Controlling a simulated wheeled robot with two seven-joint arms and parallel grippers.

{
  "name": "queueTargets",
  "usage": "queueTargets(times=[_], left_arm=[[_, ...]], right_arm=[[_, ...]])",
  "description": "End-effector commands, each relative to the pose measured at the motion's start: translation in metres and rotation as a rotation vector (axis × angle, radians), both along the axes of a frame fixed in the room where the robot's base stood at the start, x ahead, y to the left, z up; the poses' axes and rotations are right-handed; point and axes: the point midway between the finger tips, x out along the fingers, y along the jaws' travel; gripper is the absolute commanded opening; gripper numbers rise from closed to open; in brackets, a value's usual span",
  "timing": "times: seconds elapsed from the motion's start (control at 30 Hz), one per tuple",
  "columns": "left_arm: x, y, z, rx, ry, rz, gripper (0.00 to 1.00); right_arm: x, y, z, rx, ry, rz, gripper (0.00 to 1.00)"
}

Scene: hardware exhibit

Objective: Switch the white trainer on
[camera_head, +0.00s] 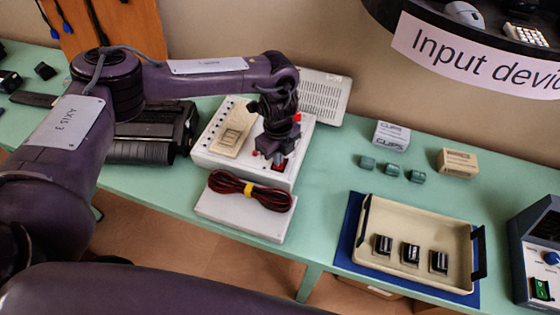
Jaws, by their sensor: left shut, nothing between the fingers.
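The white trainer (222,161) stands on the green table, left of centre, with a beige panel on its top and a row of dark sockets along its left edge. A red switch (280,165) sits at its front right corner. My left gripper (271,157) is shut and empty. It points down over the trainer's right part, right beside the red switch, and covers some of the top. I cannot tell whether it touches the switch, or which way the switch is set. My right gripper is out of view.
A coiled red and black cable (250,190) lies on a white box in front of the trainer. A black device (150,135) stands to its left. Several green blocks, small boxes and a beige tray (375,262) are to the right. A blue-grey device (520,255) stands far right.

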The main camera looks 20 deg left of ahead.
Motion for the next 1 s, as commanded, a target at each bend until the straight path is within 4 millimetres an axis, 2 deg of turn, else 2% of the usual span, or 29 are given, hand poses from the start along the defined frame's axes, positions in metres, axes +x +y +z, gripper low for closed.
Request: queueTargets(times=[1.0], left_arm=[[0.0,0.0,-0.016,0.0,0.0,0.0,0.0]], right_arm=[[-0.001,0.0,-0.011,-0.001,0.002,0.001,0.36]])
